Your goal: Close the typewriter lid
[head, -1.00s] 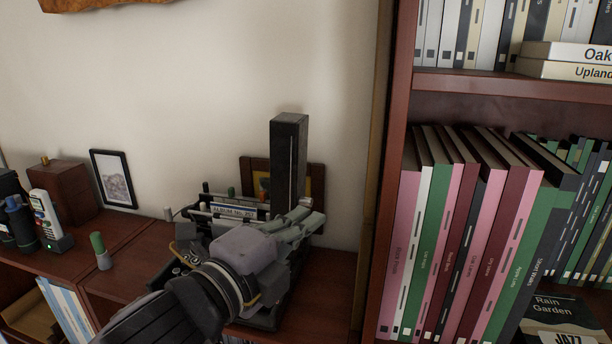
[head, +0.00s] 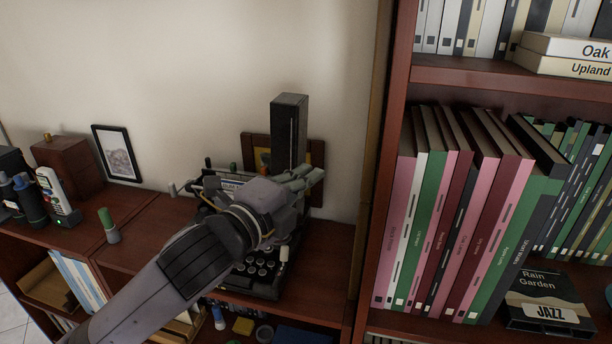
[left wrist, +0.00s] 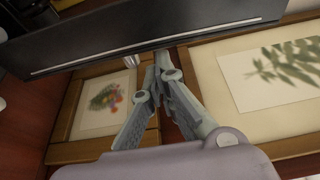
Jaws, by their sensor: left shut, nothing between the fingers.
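The typewriter (head: 262,278) is a dark machine with round keys on the wooden cabinet top, close to the wall. Its lid (head: 289,130) stands upright as a tall, narrow black slab at the back. In the left wrist view the lid (left wrist: 150,38) crosses the top as a dark panel with a thin white line. My left gripper (head: 316,174) is shut and empty, at the lower part of the lid. In the left wrist view its fingertips (left wrist: 160,58) are together by the lid's edge; I cannot tell if they touch it. My arm hides much of the typewriter's middle. My right gripper is not in view.
A framed picture (head: 317,160) leans on the wall behind the lid. A tall bookcase (head: 388,180) stands close on the right. A green-topped marker (head: 108,225), a cordless phone (head: 57,192) and a wooden box (head: 75,166) stand to the left.

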